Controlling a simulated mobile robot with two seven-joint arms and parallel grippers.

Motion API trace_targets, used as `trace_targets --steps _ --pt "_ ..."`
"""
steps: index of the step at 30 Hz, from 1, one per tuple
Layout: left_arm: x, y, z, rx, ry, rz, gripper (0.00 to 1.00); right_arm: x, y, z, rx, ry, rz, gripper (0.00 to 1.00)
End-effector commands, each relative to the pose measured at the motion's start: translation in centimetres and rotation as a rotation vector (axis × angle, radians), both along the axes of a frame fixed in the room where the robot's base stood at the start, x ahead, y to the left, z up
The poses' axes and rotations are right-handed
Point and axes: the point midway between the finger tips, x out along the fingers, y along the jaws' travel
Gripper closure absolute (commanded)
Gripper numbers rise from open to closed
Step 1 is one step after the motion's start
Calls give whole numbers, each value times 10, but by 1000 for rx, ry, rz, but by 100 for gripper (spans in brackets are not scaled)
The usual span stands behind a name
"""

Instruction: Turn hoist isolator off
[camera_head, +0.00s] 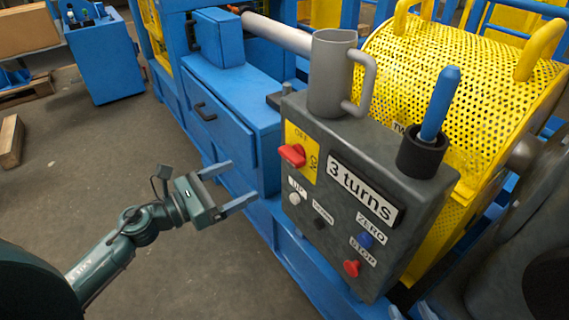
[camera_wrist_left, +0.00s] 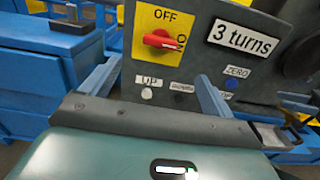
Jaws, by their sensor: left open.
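The isolator is a red rotary handle (camera_head: 292,154) on a yellow plate (camera_head: 307,164) marked OFF, at the upper left of the dark grey control box face. In the left wrist view the red handle (camera_wrist_left: 166,41) lies roughly horizontal, below the OFF mark, its end towards a partly hidden mark at the right. My left gripper (camera_head: 240,183) is open and empty, left of the box and apart from the handle. In the left wrist view its fingers (camera_wrist_left: 159,71) spread below and either side of the handle. Only a dark shape shows at the lower right where my right arm may be.
The box (camera_head: 405,240) carries a "3 turns" sign (camera_head: 363,190), white UP button (camera_head: 294,198), blue ZERO button (camera_head: 365,240) and red STOP button (camera_head: 351,268). A grey mug-shaped part (camera_head: 330,75) and a blue-handled tool (camera_head: 440,104) stand on top. A yellow mesh guard (camera_head: 450,75) is behind.

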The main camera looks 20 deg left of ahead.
Motion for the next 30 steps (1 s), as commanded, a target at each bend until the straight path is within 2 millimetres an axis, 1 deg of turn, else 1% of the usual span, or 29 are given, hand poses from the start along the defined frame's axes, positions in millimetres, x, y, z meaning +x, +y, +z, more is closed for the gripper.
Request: trace_targets --steps 3,12,18,24,30 --pt "15 -11 4 -2 -3 -1 13 -1 -1 5 6 1 -5 64" --pt "63 -49 4 -8 0 2 13 -2 -4 14 27 -2 -21 64" --pt "87 -68 2 -9 2 2 13 -3 -5 17 35 -5 -27 64" --pt "96 -75 1 -8 3 2 13 -2 -5 18 37 -6 -28 64" --pt "97 -76 0 -7 4 2 13 -2 -6 18 37 -6 -29 64"
